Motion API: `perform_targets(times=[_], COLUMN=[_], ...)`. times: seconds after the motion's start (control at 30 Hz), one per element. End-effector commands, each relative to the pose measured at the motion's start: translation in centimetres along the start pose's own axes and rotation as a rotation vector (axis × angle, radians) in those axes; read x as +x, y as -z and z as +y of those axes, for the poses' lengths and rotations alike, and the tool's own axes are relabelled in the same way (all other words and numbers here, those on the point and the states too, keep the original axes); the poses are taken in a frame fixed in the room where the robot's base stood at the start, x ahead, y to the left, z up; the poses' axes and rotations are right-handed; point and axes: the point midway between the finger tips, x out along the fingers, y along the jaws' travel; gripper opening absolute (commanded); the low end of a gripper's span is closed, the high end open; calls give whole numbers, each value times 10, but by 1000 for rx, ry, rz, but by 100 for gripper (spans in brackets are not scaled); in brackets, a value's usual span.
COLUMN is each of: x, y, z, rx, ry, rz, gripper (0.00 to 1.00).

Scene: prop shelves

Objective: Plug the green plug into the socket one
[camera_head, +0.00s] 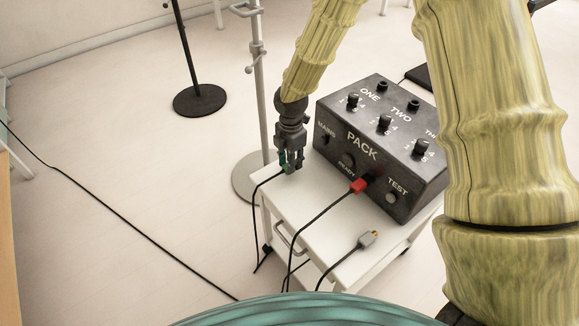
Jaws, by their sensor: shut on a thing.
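My gripper (291,160) points down at the left front corner of the white cart, left of the dark box. It is shut on the green plug (286,169), whose black cable hangs down over the cart's left edge. The dark pack box (352,172) stands on the cart. Its sloped top carries the labels ONE and TWO, with a dark round socket (383,86) beside ONE and another (413,105) beside TWO. The green plug is apart from these sockets. My fingers partly hide the plug.
A red plug (358,186) sits at the box's front face. A grey plug (367,239) lies loose on the white cart (330,233). Knobs (384,122) stand up from the box top. A metal pole (259,100) stands behind the cart, and a dark stand (199,100) is farther left.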

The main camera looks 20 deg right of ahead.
Motion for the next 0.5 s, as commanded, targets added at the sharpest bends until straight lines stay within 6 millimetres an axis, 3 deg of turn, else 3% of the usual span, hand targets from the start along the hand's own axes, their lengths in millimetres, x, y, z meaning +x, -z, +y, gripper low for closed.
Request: perform_targets(times=[0.03,0.4,0.43,0.5], x=[14,23,23,23], y=[1,1,1,1], z=[-3,-2,-2,-2], rx=[-2,-1,-1,-1], ry=[7,2,2,2], rz=[0,0,0,0], gripper=[2,2,28,41])
